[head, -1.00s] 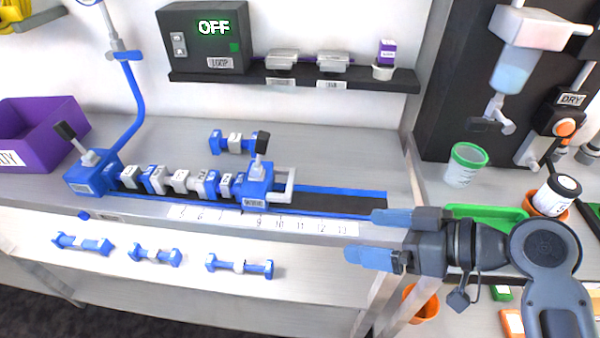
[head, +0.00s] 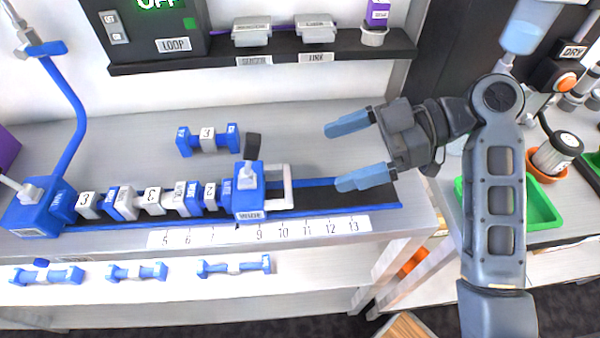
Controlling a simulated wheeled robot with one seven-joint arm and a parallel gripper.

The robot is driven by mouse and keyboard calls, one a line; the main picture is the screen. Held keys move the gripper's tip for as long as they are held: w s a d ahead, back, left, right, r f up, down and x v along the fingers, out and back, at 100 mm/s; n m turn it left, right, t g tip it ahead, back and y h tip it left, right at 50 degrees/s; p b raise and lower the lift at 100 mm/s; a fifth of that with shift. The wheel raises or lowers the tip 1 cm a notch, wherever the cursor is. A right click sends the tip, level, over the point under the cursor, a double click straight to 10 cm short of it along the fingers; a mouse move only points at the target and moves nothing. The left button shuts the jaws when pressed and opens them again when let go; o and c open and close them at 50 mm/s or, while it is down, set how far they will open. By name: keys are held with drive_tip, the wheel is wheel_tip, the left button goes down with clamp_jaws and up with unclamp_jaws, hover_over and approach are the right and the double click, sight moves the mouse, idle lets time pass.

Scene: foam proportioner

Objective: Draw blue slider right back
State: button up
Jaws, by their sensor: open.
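The blue slider (head: 249,199) sits on the dark rail (head: 330,198), near the 9 mark of the number scale (head: 260,232). It has a black-tipped lever standing up on top and a pale grey U-shaped handle (head: 287,187) on its right side. Left of it, a row of blue and grey numbered pieces (head: 150,201) lies along the rail up to the blue left end block (head: 40,208). My gripper (head: 352,151) is open and empty, to the right of the handle and apart from it, with its blue fingers pointing left over the rail's right part.
A loose blue and grey piece (head: 208,139) lies behind the rail. A black shelf (head: 270,58) with a control box (head: 150,28) runs along the wall. Several blue pieces (head: 235,267) lie on the front ledge. A green tray (head: 540,212) stands at right. The rail right of the handle is clear.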

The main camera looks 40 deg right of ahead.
sight(290, 183)
wheel_tip(290, 183, down, 3)
drive_tip(key=shift+a+f, duration=0.15)
drive_tip(key=shift+f, duration=0.05)
drive_tip(key=p+x, duration=0.1)
drive_tip(key=x, duration=0.6)
drive_tip(key=shift+w+a+r, duration=0.1)
drive_tip(key=shift+r, duration=0.05)
drive_tip(key=c, duration=1.2)
